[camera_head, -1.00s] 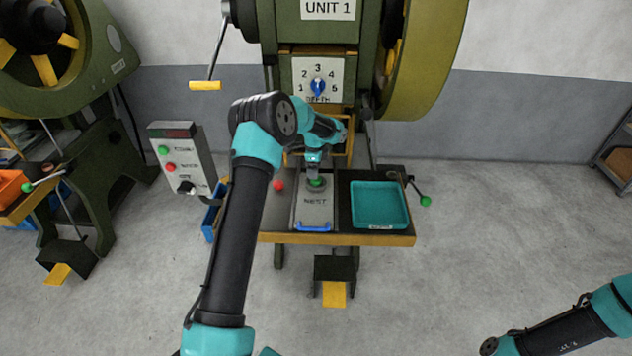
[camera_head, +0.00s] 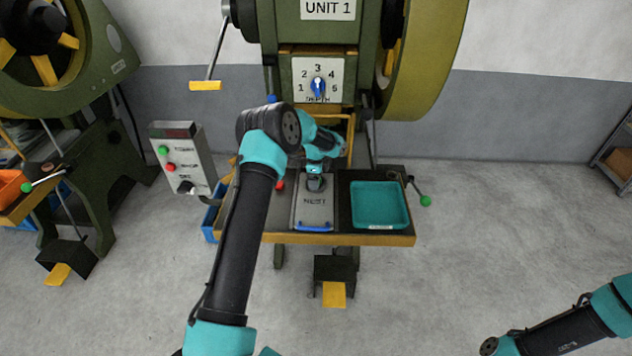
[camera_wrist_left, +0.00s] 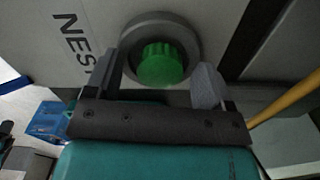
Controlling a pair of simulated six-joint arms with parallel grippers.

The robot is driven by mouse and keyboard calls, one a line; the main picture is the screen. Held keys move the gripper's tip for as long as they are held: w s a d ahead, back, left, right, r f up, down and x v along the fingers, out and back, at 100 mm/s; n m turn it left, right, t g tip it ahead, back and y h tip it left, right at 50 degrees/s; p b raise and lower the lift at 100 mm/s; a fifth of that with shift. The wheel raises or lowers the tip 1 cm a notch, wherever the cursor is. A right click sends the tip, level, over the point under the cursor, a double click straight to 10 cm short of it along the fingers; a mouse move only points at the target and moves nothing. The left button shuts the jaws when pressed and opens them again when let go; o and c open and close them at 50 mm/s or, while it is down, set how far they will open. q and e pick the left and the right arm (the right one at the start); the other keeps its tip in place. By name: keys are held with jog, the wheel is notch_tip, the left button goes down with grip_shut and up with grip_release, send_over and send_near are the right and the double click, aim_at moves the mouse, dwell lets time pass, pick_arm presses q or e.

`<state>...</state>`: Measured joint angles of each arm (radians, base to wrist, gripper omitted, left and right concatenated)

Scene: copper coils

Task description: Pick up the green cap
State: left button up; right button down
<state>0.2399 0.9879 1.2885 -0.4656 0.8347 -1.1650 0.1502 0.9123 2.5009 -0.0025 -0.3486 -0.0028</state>
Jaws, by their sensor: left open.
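The green cap (camera_wrist_left: 162,65) is round with a ribbed edge and sits in a grey ring on the plate marked NEST (camera_head: 313,208). My left gripper (camera_wrist_left: 160,78) is open. In the left wrist view its two fingers stand on either side of the cap, with a gap to it on both sides. In the head view my left gripper (camera_head: 315,184) is over the nest and hides the cap. Whether the fingertips are level with the cap, I cannot tell. Part of my right arm shows at the lower right; its gripper is out of view.
A teal tray (camera_head: 380,225) lies right of the nest on the press table. A red knob (camera_head: 281,185) is at its left. A yellow bar frame (camera_head: 350,135) and the press with the depth dial (camera_head: 318,86) stand behind. A control box (camera_head: 182,158) stands at left.

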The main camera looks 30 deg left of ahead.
pick_arm(q)
jog(key=shift+c, duration=0.2)
jog(key=c, duration=1)
jog(key=shift+r, duration=0.1)
jog(key=shift+r, duration=1.6)
jog(key=shift+s+d+r, duration=0.15)
jog(key=shift+s, duration=0.1)
jog(key=s+d, duration=0.2)
jog(key=s, duration=0.2)
jog(key=s+d+r, duration=0.1)
jog(key=s+d, duration=0.2)
jog(key=s, duration=0.1)
jog(key=s+d, duration=0.3)
jog(key=s, duration=0.2)
jog(key=shift+s+r, duration=0.1)
jog(key=shift+r, duration=0.1)
